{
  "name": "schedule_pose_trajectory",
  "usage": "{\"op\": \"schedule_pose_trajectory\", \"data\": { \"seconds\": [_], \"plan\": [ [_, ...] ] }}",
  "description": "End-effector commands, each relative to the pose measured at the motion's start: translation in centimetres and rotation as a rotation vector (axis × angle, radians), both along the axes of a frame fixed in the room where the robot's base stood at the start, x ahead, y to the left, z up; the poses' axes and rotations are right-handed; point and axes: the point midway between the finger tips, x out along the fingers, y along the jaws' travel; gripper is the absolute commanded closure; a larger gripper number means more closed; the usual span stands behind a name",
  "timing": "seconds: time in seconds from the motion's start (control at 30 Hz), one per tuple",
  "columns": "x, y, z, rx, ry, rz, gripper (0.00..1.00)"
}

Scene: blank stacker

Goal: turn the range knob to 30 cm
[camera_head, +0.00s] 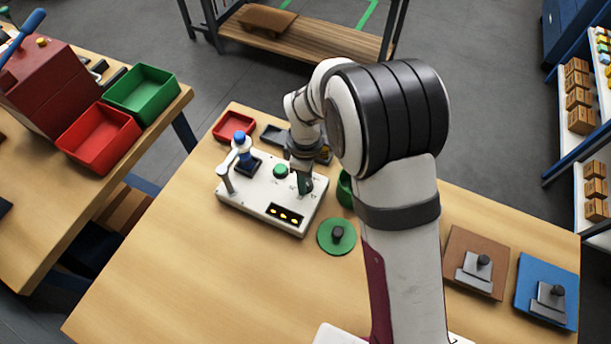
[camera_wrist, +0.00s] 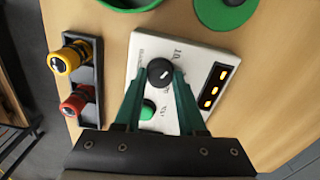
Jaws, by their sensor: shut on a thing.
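The range knob (camera_wrist: 160,73) is a round black knob with a white pointer line, on a white control panel (camera_wrist: 145,48). Small printed marks stand around it, but I cannot read clearly which one the pointer faces. My gripper (camera_wrist: 163,80) has its two green fingers shut on the knob, one on each side. In the head view my gripper (camera_head: 303,184) reaches down onto the panel (camera_head: 245,207), and the knob is hidden behind the fingers. A green button (camera_wrist: 148,110) sits beside the knob, and a display with several amber lights (camera_wrist: 213,86) is at the panel's edge.
A blue-topped post (camera_head: 240,143) stands at the panel's back left. A green disc with a black knob (camera_head: 337,236) lies right of the panel. The table front is clear.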

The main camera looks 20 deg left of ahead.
Motion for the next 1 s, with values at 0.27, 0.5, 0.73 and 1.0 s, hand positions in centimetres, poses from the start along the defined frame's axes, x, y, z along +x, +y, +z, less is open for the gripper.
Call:
{"op": "schedule_pose_trajectory", "data": {
  "seconds": [0.27, 0.5, 0.73, 1.0],
  "plan": [
    [0.02, 0.0, 0.04, 0.0, -0.001, -0.014, 1.0],
    [0.02, -0.03, 0.04, -0.002, 0.0, -0.118, 1.0],
    [0.04, -0.05, 0.05, -0.002, 0.0, -0.314, 1.0],
    [0.04, -0.08, 0.05, -0.003, 0.001, -0.572, 1.0]
  ]
}}
